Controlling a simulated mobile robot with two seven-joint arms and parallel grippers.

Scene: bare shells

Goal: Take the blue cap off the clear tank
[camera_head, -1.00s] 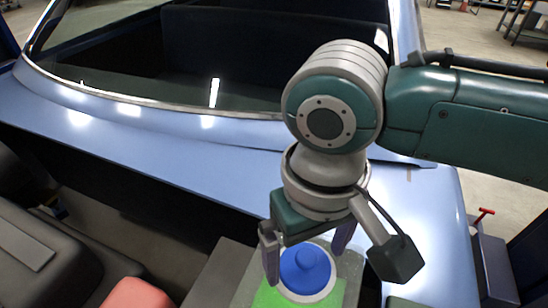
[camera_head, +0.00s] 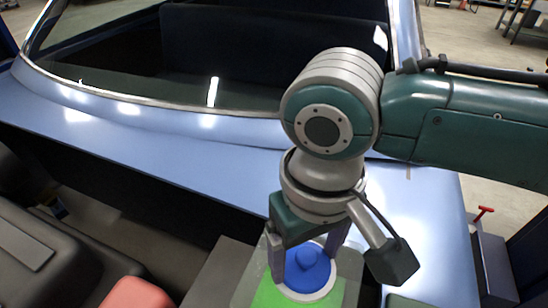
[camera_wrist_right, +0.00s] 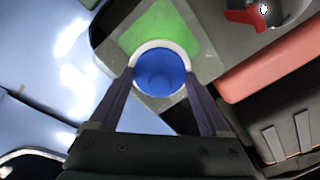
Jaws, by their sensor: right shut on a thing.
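The blue cap (camera_head: 309,272) sits in a white ring on top of the clear tank (camera_head: 350,270), which shows green inside, at the bottom of the head view. My right gripper (camera_head: 304,262) points down from above and is shut on the cap, one finger on each side. In the right wrist view the cap (camera_wrist_right: 160,72) lies between the two fingertips, with the tank's green patch (camera_wrist_right: 158,28) beyond it. I cannot tell any gap between cap and ring. My left gripper is not in view.
A blue car body (camera_head: 130,135) with a windshield fills the area behind the tank. Dark grey covers (camera_head: 40,250) and a red part (camera_head: 137,295) lie to the left. A red-handled object (camera_head: 484,212) stands at the far right.

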